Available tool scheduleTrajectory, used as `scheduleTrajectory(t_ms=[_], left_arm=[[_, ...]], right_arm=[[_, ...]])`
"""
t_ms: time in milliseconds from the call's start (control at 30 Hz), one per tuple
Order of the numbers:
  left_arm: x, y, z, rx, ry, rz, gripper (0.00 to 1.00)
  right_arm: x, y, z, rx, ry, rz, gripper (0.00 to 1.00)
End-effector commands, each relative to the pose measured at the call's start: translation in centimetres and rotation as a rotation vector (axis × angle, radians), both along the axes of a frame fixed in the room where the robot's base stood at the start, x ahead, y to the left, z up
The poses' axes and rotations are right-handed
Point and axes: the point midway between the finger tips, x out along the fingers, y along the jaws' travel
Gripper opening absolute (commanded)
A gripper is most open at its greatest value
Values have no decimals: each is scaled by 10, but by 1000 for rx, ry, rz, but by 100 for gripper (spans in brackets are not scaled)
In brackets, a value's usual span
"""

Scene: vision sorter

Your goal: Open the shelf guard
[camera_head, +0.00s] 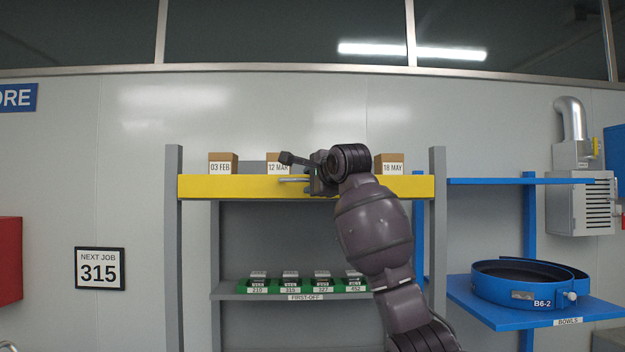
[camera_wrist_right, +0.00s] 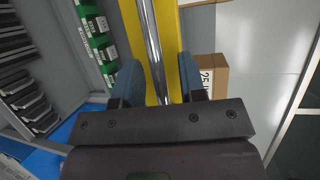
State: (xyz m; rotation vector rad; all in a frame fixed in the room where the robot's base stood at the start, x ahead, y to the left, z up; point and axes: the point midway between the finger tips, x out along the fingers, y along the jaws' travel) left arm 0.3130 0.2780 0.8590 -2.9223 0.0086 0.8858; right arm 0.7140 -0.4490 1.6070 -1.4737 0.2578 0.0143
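The shelf guard (camera_head: 225,187) is a yellow bar running level across the front of the upper shelf, between two grey posts. A metal handle bar (camera_head: 293,180) is on its front near the middle. My right gripper (camera_head: 312,178) is at this handle. In the right wrist view the handle (camera_wrist_right: 151,40) runs lengthwise between the two blue-grey fingers of my right gripper (camera_wrist_right: 160,65), over the yellow guard (camera_wrist_right: 166,30). The fingers stand apart with a gap on both sides of the handle. My left gripper is not in view.
Cardboard boxes with date labels (camera_head: 223,163) stand behind the guard; my right arm hides part of that row. Below, green trays (camera_head: 290,284) sit on a grey shelf. A blue bowl (camera_head: 530,287) stands on a blue shelf at right. The left side is free.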

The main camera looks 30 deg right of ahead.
Motion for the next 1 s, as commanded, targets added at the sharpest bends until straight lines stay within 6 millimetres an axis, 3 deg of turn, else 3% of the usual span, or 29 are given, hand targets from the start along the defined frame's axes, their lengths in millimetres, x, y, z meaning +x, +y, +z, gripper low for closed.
scheduleTrajectory(t_ms=[167,400,767,1000], left_arm=[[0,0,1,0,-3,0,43],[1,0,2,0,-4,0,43],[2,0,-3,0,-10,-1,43],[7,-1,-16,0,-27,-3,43]], right_arm=[[0,0,0,0,0,0,36],[0,0,0,0,0,0,0],[-2,1,-3,-18,-32,1,0],[-6,4,-14,-86,-144,2,0]])
